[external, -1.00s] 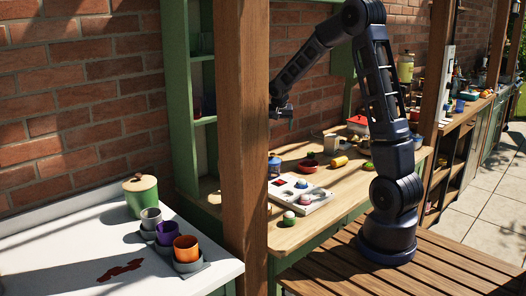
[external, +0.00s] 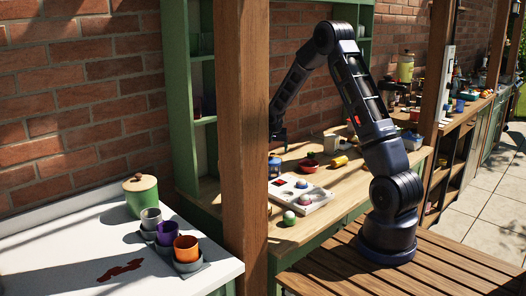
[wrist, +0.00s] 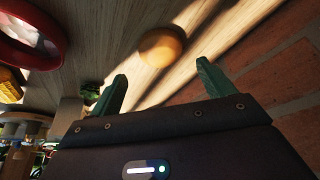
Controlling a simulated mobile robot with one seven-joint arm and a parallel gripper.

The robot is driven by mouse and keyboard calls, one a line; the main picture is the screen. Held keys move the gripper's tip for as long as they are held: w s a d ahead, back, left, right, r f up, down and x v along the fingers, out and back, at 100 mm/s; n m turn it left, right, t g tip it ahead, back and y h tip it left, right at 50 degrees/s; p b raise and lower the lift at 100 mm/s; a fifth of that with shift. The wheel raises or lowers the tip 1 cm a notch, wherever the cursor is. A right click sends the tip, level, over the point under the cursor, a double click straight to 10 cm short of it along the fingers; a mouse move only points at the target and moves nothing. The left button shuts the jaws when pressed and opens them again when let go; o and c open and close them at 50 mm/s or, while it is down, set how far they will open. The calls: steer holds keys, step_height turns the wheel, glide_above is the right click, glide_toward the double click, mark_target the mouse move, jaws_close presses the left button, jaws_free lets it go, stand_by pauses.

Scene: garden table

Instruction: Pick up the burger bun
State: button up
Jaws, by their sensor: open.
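The burger bun (wrist: 161,47), round and golden brown, lies on the wooden tabletop in the wrist view, in a strip of sunlight. My gripper (wrist: 161,82) is open and empty, with its two green fingers apart. The bun shows beyond the fingertips and between their lines, clear of both. In the external view my gripper (external: 279,138) hangs above the back part of the wooden table, near the brick wall. I cannot make out the bun in that view.
A red bowl (wrist: 30,35) lies left of the bun in the wrist view. In the external view a blue jar (external: 274,168), a white tray (external: 318,198) with round items and a yellow cylinder (external: 338,161) stand on the table. A wooden post (external: 243,150) rises in front.

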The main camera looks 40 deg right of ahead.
steer(key=shift+x, duration=2.8)
steer(key=shift+w+r, duration=0.1)
steer(key=shift+w, duration=0.05)
steer(key=shift+c, duration=0.4)
steer(key=c, duration=1)
